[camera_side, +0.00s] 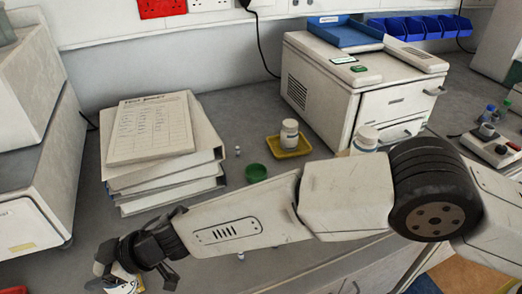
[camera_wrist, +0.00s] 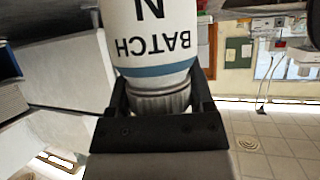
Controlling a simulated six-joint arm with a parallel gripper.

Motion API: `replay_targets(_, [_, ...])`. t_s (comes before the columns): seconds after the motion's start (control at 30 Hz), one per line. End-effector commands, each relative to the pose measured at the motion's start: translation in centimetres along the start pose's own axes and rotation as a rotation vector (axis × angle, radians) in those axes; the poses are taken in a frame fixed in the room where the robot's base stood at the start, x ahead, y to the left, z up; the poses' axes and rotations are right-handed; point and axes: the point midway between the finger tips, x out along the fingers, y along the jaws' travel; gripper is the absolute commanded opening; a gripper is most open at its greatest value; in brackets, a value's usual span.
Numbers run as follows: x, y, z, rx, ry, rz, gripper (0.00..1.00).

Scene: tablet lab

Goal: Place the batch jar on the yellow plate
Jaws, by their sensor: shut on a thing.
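My gripper (camera_side: 125,262) is at the lower left of the side view, low at the front of the bench. In the wrist view my gripper (camera_wrist: 160,92) is shut on the white batch jar (camera_wrist: 155,35), around its ribbed cap end. The jar has a blue band, and its lettering "BATCH" reads upside down. In the side view only a small part of the held jar (camera_side: 122,272) shows between the fingers. A yellow plate (camera_side: 289,153) lies on the bench near the middle, right of the green dish, with another white jar (camera_side: 290,133) standing upright on it.
A paper-topped stack of binders (camera_side: 165,170) stands left of the plate. A green dish (camera_side: 256,173) and a tiny vial (camera_side: 238,152) sit between them. A white drawer unit (camera_side: 345,95) is at the right, with another white-capped jar (camera_side: 365,138) before it, partly hidden by my arm.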

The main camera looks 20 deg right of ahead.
Motion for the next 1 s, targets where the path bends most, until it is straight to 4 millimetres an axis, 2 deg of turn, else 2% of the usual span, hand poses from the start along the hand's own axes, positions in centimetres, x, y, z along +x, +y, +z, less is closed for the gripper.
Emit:
replay_targets(0.47, [0.25,-0.01,0.40,0.000,0.002,0.000,0.03])
replay_targets(0.5, [0.27,-0.01,0.45,0.000,0.001,0.000,0.73])
replay_targets(0.6, [0.26,-0.01,0.43,0.000,0.001,0.000,1.00])
replay_targets(1.0, [0.06,-0.01,0.10,-0.002,0.001,0.000,1.00])
